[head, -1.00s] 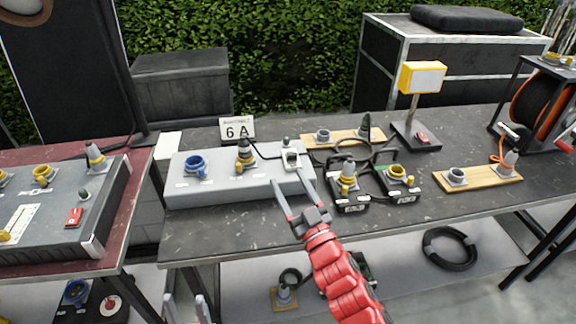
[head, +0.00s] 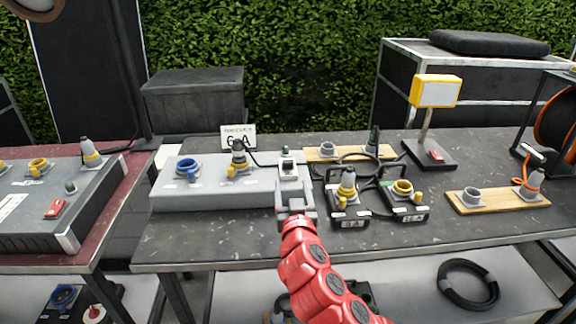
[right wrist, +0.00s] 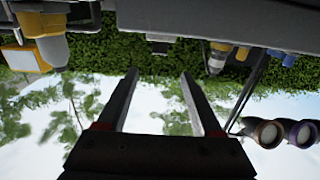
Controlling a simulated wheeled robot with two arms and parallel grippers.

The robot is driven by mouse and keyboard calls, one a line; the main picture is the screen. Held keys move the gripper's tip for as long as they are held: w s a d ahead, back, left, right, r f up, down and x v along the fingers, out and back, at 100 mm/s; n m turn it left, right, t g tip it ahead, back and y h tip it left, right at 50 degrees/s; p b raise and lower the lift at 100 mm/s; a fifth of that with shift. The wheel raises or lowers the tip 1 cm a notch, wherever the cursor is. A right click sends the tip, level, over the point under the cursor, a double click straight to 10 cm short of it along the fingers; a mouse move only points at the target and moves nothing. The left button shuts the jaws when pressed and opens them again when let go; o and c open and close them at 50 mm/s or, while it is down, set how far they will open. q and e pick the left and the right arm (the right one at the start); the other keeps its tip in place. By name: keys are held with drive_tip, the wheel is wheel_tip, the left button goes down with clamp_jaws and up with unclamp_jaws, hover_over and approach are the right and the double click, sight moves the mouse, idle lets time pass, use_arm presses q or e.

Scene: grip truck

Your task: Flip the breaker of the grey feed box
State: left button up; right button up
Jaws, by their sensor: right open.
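The grey feed box (head: 215,197) lies on the dark table, left of the middle in the head view. It carries a blue socket (head: 188,168), a grey and yellow plug (head: 239,160) and, at its right end, a breaker (head: 289,170) with a dark middle on a pale plate. My right gripper (head: 294,192) is at the box's front right edge, just in front of the breaker. Its two fingers (right wrist: 159,80) are apart with nothing between them in the right wrist view. I cannot tell whether it touches the breaker. My left gripper is not in view.
A small sign (head: 238,137) stands behind the box. Two black adapter boxes with yellow sockets (head: 403,188) stand close to its right, with cables. A lamp stand (head: 436,92) and wooden boards (head: 497,201) are further right. Another grey box (head: 100,195) lies on the left table.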

sight(288, 161)
drive_tip(key=w+p, duration=0.1)
drive_tip(key=w, duration=1.1)
drive_tip(key=shift+r, duration=0.1)
drive_tip(key=shift+w, duration=0.1)
clamp_jaws()
